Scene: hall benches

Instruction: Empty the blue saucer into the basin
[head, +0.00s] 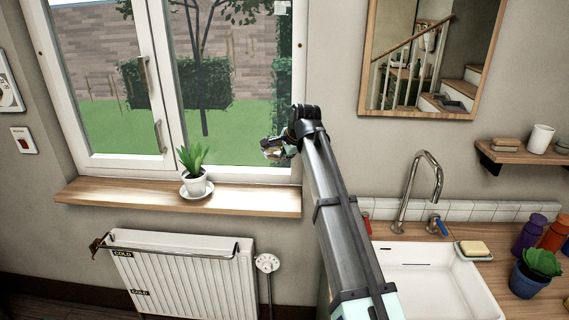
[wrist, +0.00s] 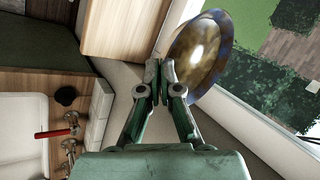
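The blue saucer (wrist: 224,48) shows in the wrist view as a round dish with a bluish rim and a mottled gold-brown middle. I cannot tell whether that brown is contents or glaze. My gripper (wrist: 159,70) has its fingertips close together at the saucer's near edge and holds it up in the air. In the head view my gripper (head: 278,148) is in front of the window, and only a small part of the saucer shows beside it. The white basin (head: 430,290) is at lower right, well below and right of the gripper; its edge also shows in the wrist view (wrist: 22,130).
A chrome tap (head: 425,175) with red and blue handles rises behind the basin. A soap dish (head: 473,250) and a potted plant (head: 533,275) stand right of it. The window sill (head: 245,200) holds another plant (head: 195,180) on a white saucer. A radiator (head: 185,275) is below.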

